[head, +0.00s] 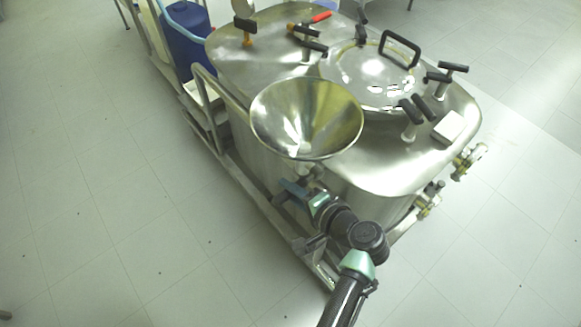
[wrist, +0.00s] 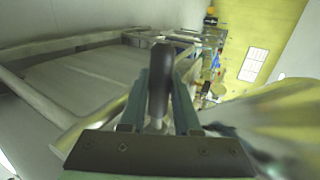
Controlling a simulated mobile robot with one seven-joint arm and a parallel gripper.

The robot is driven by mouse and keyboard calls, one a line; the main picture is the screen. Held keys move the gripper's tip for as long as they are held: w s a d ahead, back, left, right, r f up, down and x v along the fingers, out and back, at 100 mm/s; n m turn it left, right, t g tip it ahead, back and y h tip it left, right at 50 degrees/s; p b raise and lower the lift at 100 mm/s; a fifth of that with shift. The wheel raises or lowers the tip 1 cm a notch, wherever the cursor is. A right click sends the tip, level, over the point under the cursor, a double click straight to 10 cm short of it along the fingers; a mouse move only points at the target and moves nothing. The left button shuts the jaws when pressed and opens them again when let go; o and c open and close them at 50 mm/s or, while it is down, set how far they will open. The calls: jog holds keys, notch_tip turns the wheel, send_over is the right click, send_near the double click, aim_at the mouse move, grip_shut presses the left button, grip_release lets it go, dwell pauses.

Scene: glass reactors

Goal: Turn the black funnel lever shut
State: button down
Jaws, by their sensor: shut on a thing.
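The steel funnel (head: 306,112) stands at the near left side of the steel tank, its wide mouth facing up. My gripper (head: 290,190) is below the funnel, at the side of the tank. In the wrist view my gripper (wrist: 160,88) is shut on the black funnel lever (wrist: 158,80), whose rounded handle lies between the two fingers. A blurred metal surface at the right of the wrist view (wrist: 275,110) looks like the funnel. In the head view the lever is hidden or too small to make out, so its exact turn angle cannot be told there.
The steel tank (head: 375,170) has a round lid (head: 345,75) and several black clamp handles on top. A metal frame rail (head: 222,90) runs along its left side, close to my arm. A blue drum (head: 187,50) stands behind. The floor at left is clear.

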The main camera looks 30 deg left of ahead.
jog(key=shift+r, duration=0.1)
jog(key=c, duration=0.6)
grip_release()
jog(key=v, duration=1.3)
